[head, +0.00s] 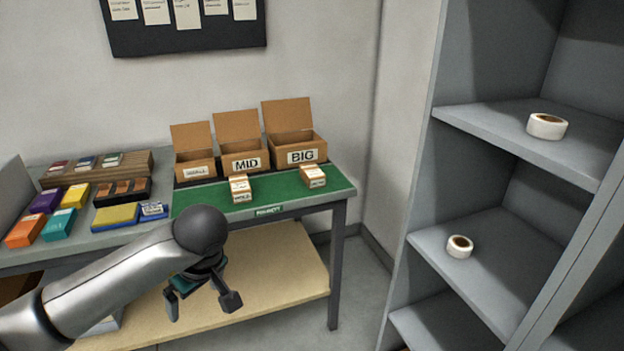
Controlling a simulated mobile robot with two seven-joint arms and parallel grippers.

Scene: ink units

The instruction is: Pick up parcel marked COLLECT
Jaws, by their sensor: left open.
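Two small brown parcels with white labels stand on the green mat (333,184) of the table. The left parcel (240,189) stands in front of the MID box, and its label seems to read HOLD. The right parcel (312,177) stands in front of the BIG box; its label is too small to read for sure. My left gripper (202,303) is open, pointing down, in front of the table and nearer to me than both parcels. It is apart from them. My right gripper is not in view.
Open cardboard boxes marked SMALL (196,169), MID (244,157) and BIG (293,146) stand behind the parcels. Coloured ink boxes (46,200) and a blue-yellow pad (115,216) lie at left. A grey shelf (490,260) at right holds tape rolls (547,126).

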